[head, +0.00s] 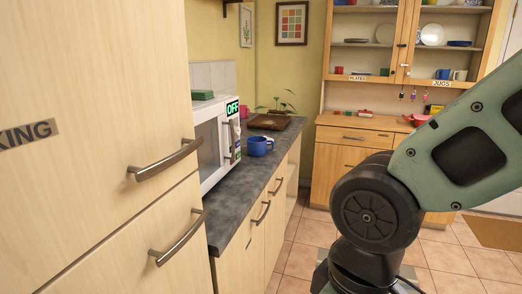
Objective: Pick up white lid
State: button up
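I cannot make out a white lid in the head view. My gripper is out of the picture. Only part of my own arm shows at the right, and it hides part of the dresser and floor behind it.
A white microwave (213,133) with a green box (202,95) on top stands on the dark counter (229,199). A blue mug (257,146) and a brown tray (275,122) with a plant stand beyond it. Tall wooden cupboards (90,120) fill the left. A wooden dresser (341,158) with dishes stands at the back. Tiled floor (312,232) is open between.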

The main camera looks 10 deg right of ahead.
aim_at(257, 146)
jog(key=i+l+u, duration=0.1)
jog(key=u, duration=0.35)
jog(key=i+l+u, duration=0.1)
jog(key=u, duration=0.4)
jog(key=l+u, duration=0.2)
jog(key=u, duration=0.25)
jog(key=i+l+u, duration=0.15)
jog(key=l+u, duration=0.2)
jog(key=l, duration=0.5)
jog(key=l+u, duration=0.35)
jog(key=l, duration=0.5)
jog(key=l+u, duration=0.35)
jog(key=l, duration=0.5)
